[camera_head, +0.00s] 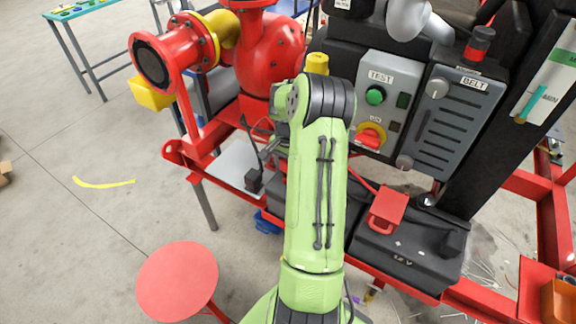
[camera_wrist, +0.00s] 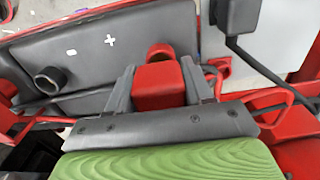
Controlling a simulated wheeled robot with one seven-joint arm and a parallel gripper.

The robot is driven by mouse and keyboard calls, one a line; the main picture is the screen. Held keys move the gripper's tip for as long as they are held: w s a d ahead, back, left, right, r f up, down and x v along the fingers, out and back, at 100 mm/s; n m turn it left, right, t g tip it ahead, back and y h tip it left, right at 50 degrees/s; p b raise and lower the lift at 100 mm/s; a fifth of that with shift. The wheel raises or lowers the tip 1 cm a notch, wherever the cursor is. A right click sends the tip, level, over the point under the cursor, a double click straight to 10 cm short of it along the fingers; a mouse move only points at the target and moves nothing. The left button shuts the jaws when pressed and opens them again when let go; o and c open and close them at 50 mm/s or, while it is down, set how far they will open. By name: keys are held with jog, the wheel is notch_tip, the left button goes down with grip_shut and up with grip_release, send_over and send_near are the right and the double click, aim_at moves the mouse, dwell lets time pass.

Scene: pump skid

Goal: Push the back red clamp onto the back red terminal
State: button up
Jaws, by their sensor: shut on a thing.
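In the wrist view my gripper (camera_wrist: 158,68) has its two grey fingers on either side of a red clamp block (camera_wrist: 160,88), shut on it. A red loop (camera_wrist: 161,50) shows just beyond the block, over the edge of a black battery top (camera_wrist: 85,55). A white plus sign is marked on that top. The loop hides what lies under it, so I cannot tell whether the clamp sits on the red terminal. In the head view my green arm hides the gripper and the held clamp.
Another red clamp-like part (camera_head: 387,210) lies on the battery (camera_head: 410,248) to the right. A small black box (camera_head: 254,180) with a cable stands on a grey plate at left. Red frame rails surround the batteries. A red round stool (camera_head: 177,282) stands at front left.

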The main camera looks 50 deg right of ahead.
jog(key=shift+f+b, duration=1.05)
jog(key=shift+f, duration=0.55)
jog(key=o, duration=1.3)
jog(key=shift+o, duration=0.2)
jog(key=shift+r, duration=0.15)
notch_tip(320, 180, up, 16)
jog(key=p, duration=0.4)
jog(key=shift+f, duration=0.2)
